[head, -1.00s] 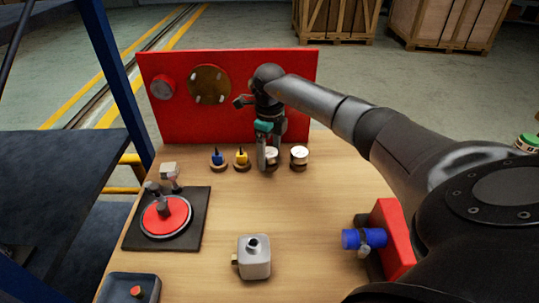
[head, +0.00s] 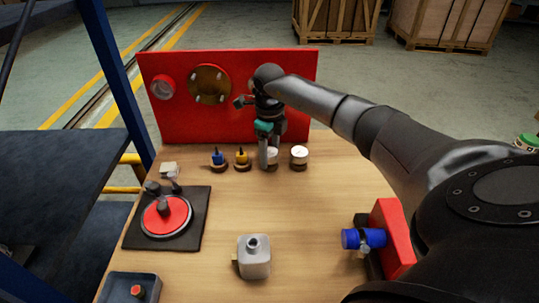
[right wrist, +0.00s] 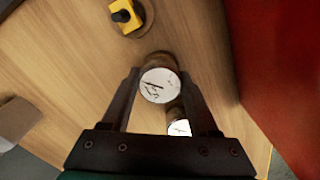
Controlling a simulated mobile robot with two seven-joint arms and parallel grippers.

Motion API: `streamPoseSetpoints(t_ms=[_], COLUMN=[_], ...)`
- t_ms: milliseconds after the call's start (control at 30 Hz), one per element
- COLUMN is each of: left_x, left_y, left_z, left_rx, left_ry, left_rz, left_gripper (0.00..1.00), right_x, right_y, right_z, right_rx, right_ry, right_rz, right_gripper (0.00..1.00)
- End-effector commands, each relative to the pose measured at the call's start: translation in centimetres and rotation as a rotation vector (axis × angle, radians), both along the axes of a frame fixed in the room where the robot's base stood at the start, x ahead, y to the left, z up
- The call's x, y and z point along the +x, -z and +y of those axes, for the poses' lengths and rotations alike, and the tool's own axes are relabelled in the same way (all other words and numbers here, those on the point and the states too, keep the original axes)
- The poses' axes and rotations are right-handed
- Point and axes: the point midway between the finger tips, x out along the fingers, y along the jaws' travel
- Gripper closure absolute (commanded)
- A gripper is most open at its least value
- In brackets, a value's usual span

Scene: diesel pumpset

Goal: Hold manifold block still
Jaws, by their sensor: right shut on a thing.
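The manifold block seems to be the grey block (head: 255,258) with a round port on top and a small brass-coloured fitting on its left side. It stands at the front middle of the table (head: 310,220), apart from any gripper. My right gripper (head: 269,158) is at the back of the table, far behind the block. It is shut on a white-faced gauge (right wrist: 159,85), which sits between its fingertips in the right wrist view; in the head view the gauge (head: 272,153) is partly hidden by a finger. My left gripper is not in view.
A second gauge (head: 299,156) stands right of the held one; blue (head: 218,159) and yellow (head: 241,158) parts stand left. A red panel (head: 240,120) rises behind. A red-disc fixture (head: 166,215), tray (head: 118,285) and blue cylinder (head: 364,238) flank the block. The table's middle is clear.

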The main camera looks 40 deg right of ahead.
Motion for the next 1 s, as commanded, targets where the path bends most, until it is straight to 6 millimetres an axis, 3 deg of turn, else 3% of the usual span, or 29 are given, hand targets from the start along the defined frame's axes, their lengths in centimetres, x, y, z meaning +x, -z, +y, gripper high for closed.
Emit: streamPoseSetpoints(t_ms=[233, 567, 1000], left_x=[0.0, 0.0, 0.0], left_y=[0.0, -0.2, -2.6], left_z=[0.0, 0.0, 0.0], left_rx=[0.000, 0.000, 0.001], left_ry=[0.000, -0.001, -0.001], left_rz=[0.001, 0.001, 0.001], left_gripper=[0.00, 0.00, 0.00], right_x=[0.0, 0.0, 0.0], right_y=[0.0, -0.3, -2.9], right_z=[0.0, 0.0, 0.0], right_rx=[0.001, 0.000, 0.001], right_ry=[0.000, -0.001, 0.000], right_rz=[0.000, -0.001, -0.001], right_gripper=[1.00, 1.00, 1.00])
